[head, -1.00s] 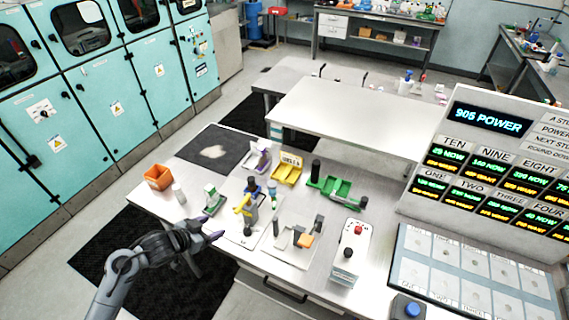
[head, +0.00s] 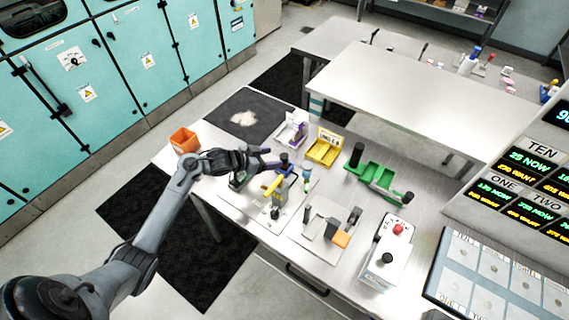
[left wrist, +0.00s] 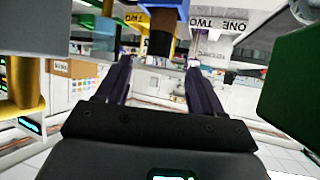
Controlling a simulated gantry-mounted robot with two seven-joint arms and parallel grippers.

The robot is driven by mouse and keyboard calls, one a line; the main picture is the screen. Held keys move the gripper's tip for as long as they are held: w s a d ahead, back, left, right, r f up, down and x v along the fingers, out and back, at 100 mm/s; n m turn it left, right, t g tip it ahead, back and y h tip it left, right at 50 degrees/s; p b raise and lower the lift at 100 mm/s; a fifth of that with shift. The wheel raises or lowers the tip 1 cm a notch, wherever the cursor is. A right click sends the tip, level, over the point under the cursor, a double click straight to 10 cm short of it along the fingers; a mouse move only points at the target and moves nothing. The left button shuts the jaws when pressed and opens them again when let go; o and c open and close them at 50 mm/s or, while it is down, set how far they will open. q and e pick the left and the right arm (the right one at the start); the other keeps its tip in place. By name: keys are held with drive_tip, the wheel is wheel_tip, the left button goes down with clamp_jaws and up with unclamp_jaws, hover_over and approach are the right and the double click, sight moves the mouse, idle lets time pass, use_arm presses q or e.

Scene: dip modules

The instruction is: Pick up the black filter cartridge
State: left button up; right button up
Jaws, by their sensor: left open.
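My left gripper (head: 272,159) reaches in over the table's left part, beside a small fixture with yellow and blue parts (head: 280,183). It also shows in the left wrist view (left wrist: 160,68), open, with two dark fingers apart. A short dark cylinder (left wrist: 160,44) under a blue block shows between and beyond the fingertips; it may be the black filter cartridge, but I cannot be sure. Another black cylinder (head: 356,154) stands upright at the green tray's left end. I cannot tell which is the cartridge. My right gripper is not in view.
An orange bin (head: 184,140) stands at the table's left edge. A yellow bin (head: 324,151) and a green tray (head: 376,177) lie farther back. A grey fixture with an orange block (head: 341,239) and a white button box (head: 391,252) stand to the right. A green surface (left wrist: 292,92) is close beside the wrist.

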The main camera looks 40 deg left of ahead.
sight(282, 157)
use_arm(q)
drive_tip(key=shift+x, duration=2.6)
drive_tip(key=shift+d, duration=0.15)
drive_tip(key=c, duration=1.1)
drive_tip(key=shift+c, duration=0.2)
drive_tip(key=shift+r, duration=0.15)
